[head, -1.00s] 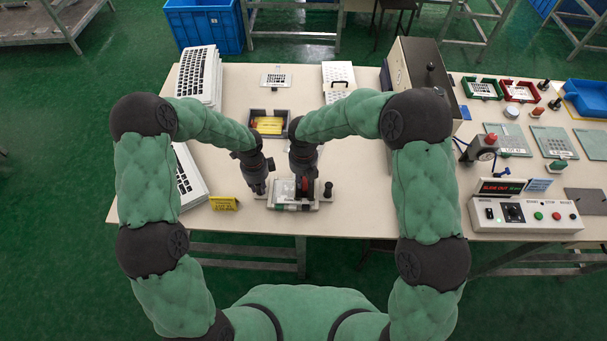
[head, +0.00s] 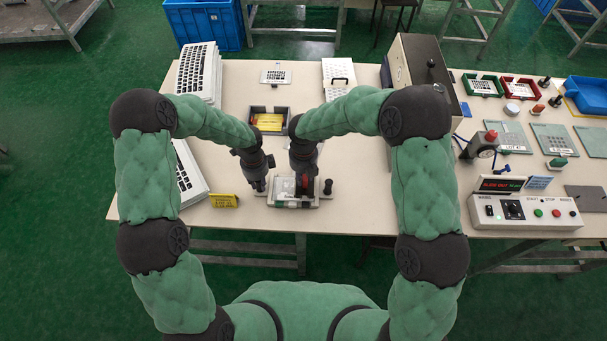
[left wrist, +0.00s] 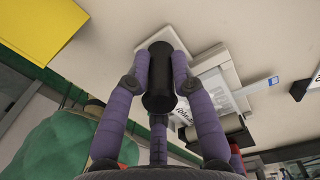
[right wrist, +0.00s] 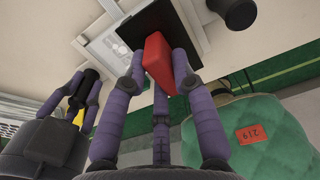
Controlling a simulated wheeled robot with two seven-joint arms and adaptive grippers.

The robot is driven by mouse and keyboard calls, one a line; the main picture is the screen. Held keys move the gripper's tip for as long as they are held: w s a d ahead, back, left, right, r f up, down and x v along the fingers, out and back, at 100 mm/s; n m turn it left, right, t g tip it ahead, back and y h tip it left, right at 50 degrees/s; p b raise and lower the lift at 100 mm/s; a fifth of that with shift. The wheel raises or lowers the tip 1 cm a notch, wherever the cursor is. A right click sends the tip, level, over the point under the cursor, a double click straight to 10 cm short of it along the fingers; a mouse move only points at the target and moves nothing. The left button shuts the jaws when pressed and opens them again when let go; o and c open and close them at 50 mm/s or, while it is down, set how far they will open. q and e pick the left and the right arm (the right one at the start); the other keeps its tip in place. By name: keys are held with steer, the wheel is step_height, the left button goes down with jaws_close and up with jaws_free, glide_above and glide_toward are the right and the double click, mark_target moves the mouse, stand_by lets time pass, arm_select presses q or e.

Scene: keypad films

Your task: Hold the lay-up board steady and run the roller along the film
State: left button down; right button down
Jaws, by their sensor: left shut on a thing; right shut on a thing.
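The lay-up board (head: 312,201) lies near the table's front edge, partly hidden under my grippers. My left gripper (head: 257,186) is shut on an upright black knob (left wrist: 158,85) at the board's left side. A dark block (right wrist: 185,25) shows beside the red handle in the right wrist view. Printed film (left wrist: 215,95) shows on the board in the left wrist view. The roller's contact with the film is hidden in the head view. A second black knob (head: 327,186) stands free at the board's right end.
A yellow sign (head: 224,201) stands left of the board. A dark tray (head: 285,112) with a yellow piece lies behind my grippers. White keyboards (head: 197,75) are stacked at left. A control box (head: 480,212) stands at right. The table between board and control box is clear.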

steer(key=shift+f, duration=0.5)
stand_by(0.3)
